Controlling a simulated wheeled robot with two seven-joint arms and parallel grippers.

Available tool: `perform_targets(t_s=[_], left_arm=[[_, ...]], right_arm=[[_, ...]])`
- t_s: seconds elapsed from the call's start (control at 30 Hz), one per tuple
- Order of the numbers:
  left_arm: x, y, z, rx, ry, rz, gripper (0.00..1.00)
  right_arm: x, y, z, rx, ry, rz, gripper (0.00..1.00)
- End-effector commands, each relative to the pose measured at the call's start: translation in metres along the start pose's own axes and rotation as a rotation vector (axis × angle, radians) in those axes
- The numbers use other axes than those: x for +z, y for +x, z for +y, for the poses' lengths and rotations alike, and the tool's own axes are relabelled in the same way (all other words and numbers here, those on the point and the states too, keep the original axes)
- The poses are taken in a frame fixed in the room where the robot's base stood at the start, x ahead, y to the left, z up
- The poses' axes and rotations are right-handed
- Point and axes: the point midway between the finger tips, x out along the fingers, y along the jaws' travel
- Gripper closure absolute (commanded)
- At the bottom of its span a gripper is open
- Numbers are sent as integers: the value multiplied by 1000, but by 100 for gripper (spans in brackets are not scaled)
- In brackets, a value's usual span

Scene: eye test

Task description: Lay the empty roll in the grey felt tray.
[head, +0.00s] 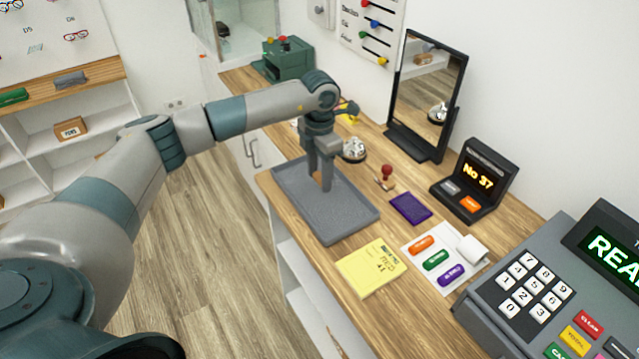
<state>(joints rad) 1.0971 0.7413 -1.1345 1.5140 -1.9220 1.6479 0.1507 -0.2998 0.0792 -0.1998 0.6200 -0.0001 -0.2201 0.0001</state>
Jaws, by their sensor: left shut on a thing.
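The grey felt tray (290,190) is a shallow rectangle with a raised rim on the wooden counter, near its front edge. My left gripper (320,180) points down over the tray's far part, fingers close together and low over its floor. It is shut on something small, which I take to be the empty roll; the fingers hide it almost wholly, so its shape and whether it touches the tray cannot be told. No other thing shows in the tray. My right gripper is not in view.
Close to the tray are a yellow notepad (371,267), a silver bell (354,150), a red-handled stamp (386,174) and a purple pad (411,208). A mirror (428,90) stands behind. A white roll (472,249) lies by a card with coloured labels. A till (550,290) fills the right.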

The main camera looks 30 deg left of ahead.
Motion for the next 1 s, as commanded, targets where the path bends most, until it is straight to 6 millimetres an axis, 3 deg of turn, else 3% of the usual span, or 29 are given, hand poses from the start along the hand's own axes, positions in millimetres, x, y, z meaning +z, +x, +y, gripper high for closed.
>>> perform_targets(t_s=[0.3, 0.77, 0.8, 0.87, 1.0], left_arm=[[-1, 32, -1, -1, -1, 3, 77], [0, 42, 0, 0, 0, 1, 77], [0, 41, 0, 0, 0, 1, 52], [0, 40, 0, 0, 0, 1, 38], [0, 40, 0, 0, 0, 1, 38]], right_arm=[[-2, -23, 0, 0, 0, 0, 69], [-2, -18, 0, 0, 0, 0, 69], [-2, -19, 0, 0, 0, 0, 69], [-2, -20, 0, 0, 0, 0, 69], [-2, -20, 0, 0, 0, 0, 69]])
